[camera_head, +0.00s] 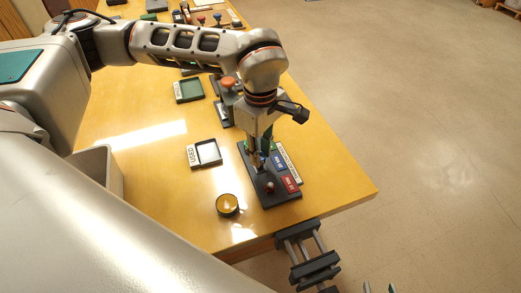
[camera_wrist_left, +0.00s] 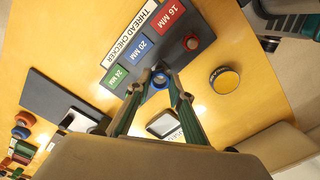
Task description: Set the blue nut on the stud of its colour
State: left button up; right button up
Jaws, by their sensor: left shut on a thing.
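The thread checker is a dark board (camera_head: 250,178) near the table's right edge, with red 16 MM, blue 20 MM and green 24 MM labels. In the left wrist view (camera_wrist_left: 205,15) the red stud (camera_wrist_left: 191,42) stands clear by its label. My left gripper (camera_head: 258,162) is over the middle of the board, pointing down. In the wrist view its fingertips (camera_wrist_left: 160,87) are shut on the blue nut (camera_wrist_left: 160,81), a ring near the 20 MM label. The blue stud is largely hidden; I cannot tell whether the nut touches it. My right gripper (camera_head: 378,288) shows only two separated tips.
A tray marked USED (camera_head: 192,156) and a yellow-topped round tin (camera_head: 228,205) stand left of the board. A green tray (camera_head: 188,91) and an orange-knobbed object (camera_head: 228,82) are farther back. A grey vise (camera_head: 315,265) juts from the table's front edge.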

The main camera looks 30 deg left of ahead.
pick_arm(q)
jog(key=shift+f+b, duration=0.4)
jog(key=shift+f, duration=0.3)
dwell(0.6)
jog(key=shift+f+b, duration=0.35)
jog(key=shift+f, duration=0.4)
dwell(0.9)
jog(key=o, duration=1)
jog(key=shift+c, duration=0.2)
jog(key=o, duration=0.4)
